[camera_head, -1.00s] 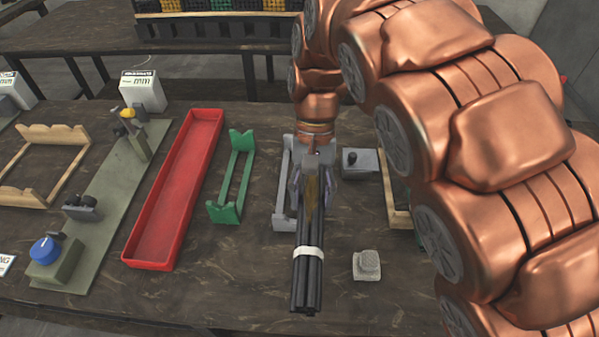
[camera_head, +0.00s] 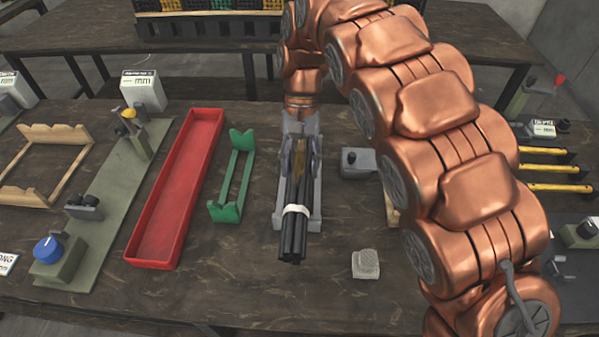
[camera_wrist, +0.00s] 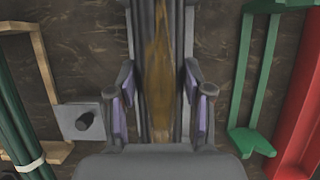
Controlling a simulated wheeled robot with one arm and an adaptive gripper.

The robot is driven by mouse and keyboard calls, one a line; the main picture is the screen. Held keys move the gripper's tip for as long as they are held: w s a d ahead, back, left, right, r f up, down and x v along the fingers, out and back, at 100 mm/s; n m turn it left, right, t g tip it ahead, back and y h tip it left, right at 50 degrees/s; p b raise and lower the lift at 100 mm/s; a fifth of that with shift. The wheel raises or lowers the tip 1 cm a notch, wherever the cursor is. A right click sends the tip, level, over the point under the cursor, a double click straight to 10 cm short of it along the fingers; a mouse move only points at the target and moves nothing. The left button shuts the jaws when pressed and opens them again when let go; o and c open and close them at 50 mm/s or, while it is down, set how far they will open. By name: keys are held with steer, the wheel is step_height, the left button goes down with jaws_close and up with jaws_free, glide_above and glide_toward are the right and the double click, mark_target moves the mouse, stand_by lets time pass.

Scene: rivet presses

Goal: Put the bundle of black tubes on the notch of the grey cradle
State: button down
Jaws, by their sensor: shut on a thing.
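The bundle of black tubes (camera_head: 292,241), with a white band near its near end, is held in my gripper (camera_head: 300,165). The fingers with purple pads are shut on the bundle from both sides, also in the wrist view (camera_wrist: 160,105). The bundle lines up lengthwise with the grey cradle (camera_head: 314,222) and hides much of it. Its near end sticks out past the cradle's near end. In the wrist view the tubes (camera_wrist: 177,20) run between the cradle's sides. I cannot tell whether the tubes touch the notch.
A green cradle (camera_head: 245,182) and a red tray (camera_head: 150,264) lie to the left. A grey block with a black knob (camera_head: 355,162) and a small grey piece (camera_head: 365,264) are on the right. A dark green bundle (camera_wrist: 20,125) shows beside a wooden cradle (camera_wrist: 46,75).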

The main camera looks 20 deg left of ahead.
mark_target(301, 152)
steer(key=shift+w+a, duration=0.1)
steer(key=shift+w, duration=0.05)
steer(key=shift+f, duration=1.75)
steer(key=shift+f, duration=0.1)
steer(key=shift+c, duration=2.4)
jaws_free()
steer(key=p+v, duration=0.1)
steer(key=v, duration=0.6)
steer(key=shift+w+r+p, duration=0.1)
steer(key=shift+r+p, duration=0.3)
steer(key=shift+p, duration=0.05)
